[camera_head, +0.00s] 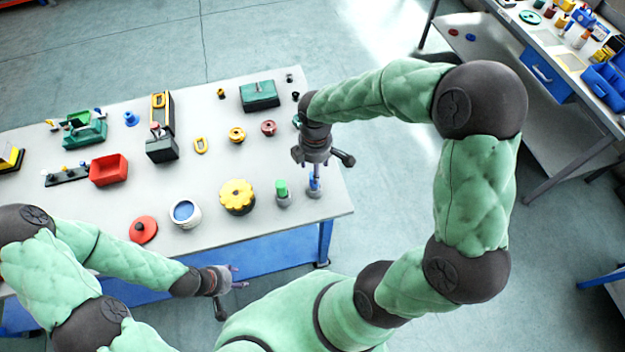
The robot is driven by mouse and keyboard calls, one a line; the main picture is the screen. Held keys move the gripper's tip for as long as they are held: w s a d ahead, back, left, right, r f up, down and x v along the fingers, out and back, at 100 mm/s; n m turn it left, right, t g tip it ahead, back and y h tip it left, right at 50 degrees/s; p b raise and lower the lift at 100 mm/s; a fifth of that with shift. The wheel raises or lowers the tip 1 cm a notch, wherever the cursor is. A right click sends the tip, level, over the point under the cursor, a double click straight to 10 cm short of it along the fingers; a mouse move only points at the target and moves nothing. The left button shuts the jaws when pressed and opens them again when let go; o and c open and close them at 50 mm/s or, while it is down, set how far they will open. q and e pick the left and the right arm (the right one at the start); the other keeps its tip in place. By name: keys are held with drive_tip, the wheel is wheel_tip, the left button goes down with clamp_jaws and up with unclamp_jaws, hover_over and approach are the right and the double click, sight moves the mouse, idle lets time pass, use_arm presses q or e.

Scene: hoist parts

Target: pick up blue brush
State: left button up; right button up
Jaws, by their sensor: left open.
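The blue brush (314,184) appears to be the small blue-topped item in a grey base near the right front corner of the table (240,215). A similar green-topped item (282,189) stands just left of it. My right gripper (317,172) points down directly over the blue item, its tips at or very near the top. The gripper partly hides the item, and I cannot tell whether they touch. My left gripper (234,280) is open and empty, off the table's front edge.
A yellow knobbed part (237,196), a white can with blue inside (185,213) and a red disc (143,229) stand along the front. A red bin (109,169) and a green box (259,96) are farther back. Another workbench (570,70) stands at upper right.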

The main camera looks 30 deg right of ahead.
wheel_tip(320, 180, down, 3)
drive_tip(key=shift+w+r, duration=0.1)
drive_tip(key=shift+w, duration=0.05)
drive_tip(key=shift+d+f+b, duration=0.15)
drive_tip(key=shift+f+b, duration=0.65)
drive_tip(key=shift+f, duration=1.8)
drive_tip(key=shift+c, duration=0.3)
clamp_jaws()
